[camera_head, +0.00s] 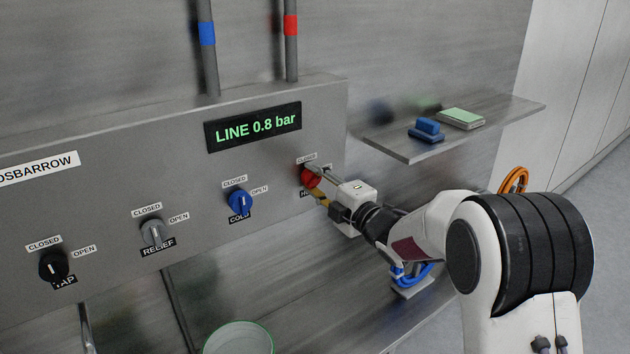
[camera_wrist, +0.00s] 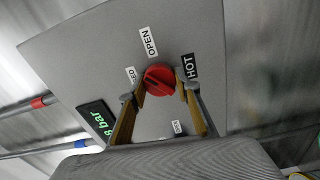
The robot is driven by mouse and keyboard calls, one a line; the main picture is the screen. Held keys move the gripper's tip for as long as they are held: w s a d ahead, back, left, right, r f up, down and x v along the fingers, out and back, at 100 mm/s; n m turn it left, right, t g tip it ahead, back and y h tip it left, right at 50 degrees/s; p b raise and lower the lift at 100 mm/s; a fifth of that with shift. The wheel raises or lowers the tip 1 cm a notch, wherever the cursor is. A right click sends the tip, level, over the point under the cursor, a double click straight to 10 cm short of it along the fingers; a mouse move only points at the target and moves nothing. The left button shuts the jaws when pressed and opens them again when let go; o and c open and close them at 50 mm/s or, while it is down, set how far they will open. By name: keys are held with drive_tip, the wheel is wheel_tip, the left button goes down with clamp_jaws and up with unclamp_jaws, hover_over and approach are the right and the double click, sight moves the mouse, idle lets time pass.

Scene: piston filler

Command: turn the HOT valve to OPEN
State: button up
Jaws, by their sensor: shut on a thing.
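The HOT valve is a red round knob (camera_head: 309,178) at the right end of the grey panel. In the wrist view the red knob (camera_wrist: 158,78) shows between my fingertips, with the HOT label (camera_wrist: 190,66) and the OPEN label (camera_wrist: 148,41) close by. A CLOSED label (camera_head: 307,158) sits above the knob in the head view; one finger partly covers it in the wrist view. My gripper (camera_head: 316,183) is shut on the knob, one finger on each side. I cannot tell for sure which label the knob's mark points to.
To the left on the panel are the blue COLD knob (camera_head: 240,200), the grey RELIEF knob (camera_head: 153,230) and the black TAP knob (camera_head: 53,265). A display (camera_head: 254,127) reads LINE 0.8 bar. A shelf (camera_head: 400,150) with a blue block (camera_head: 427,130) juts out right of the panel.

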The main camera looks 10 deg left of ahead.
drive_tip(key=m, duration=0.4)
drive_tip(key=shift+r, duration=0.1)
drive_tip(key=shift+m, duration=2)
drive_tip(key=o, duration=1.1)
drive_tip(key=shift+d, duration=0.15)
drive_tip(key=v, duration=1.1)
drive_tip(key=shift+s+d, duration=0.25)
drive_tip(key=shift+s, duration=0.05)
